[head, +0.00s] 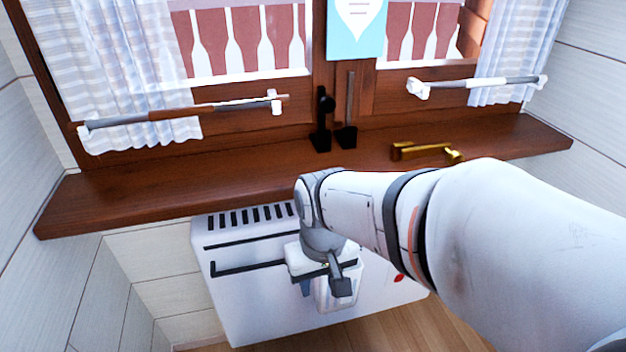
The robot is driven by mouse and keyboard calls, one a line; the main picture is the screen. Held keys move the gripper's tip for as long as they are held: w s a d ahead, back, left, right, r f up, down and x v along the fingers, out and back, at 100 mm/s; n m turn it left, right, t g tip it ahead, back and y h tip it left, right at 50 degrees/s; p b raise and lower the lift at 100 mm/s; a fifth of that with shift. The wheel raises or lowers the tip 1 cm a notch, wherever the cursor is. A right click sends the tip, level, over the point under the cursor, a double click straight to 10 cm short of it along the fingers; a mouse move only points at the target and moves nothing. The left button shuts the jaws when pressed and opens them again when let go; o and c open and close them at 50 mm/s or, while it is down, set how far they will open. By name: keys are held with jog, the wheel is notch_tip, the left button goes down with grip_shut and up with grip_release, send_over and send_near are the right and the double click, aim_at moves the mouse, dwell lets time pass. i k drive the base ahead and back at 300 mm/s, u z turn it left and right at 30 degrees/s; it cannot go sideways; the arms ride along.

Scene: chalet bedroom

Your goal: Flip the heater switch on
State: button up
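The white heater (245,290) is mounted on the wall under the windowsill, with dark vent slots along its top and dark grooves on its upper front. A small red spot (399,278) shows near its right side, just beside my arm; it may be the switch, but its position on or off is too small to tell. My gripper (324,288) is in front of the heater, pointing down, left of the red spot. Whether its fingers are apart is unclear at this angle. My arm comes in from the right and hides the heater's upper right part.
The brown wooden windowsill (220,180) juts out above the heater. A brass handle (425,152) lies on it, and dark metal fittings (322,125) stand at the window's middle. Curtains hang on both sides. Wood floor (400,332) shows below right.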

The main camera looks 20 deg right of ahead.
aim_at(398, 279)
jog(key=u, duration=0.15)
jog(key=k, duration=1.15)
jog(key=z, duration=0.75)
jog(key=i, duration=0.95)
jog(key=u, duration=0.05)
jog(key=k, duration=0.3)
jog(key=u, duration=0.3)
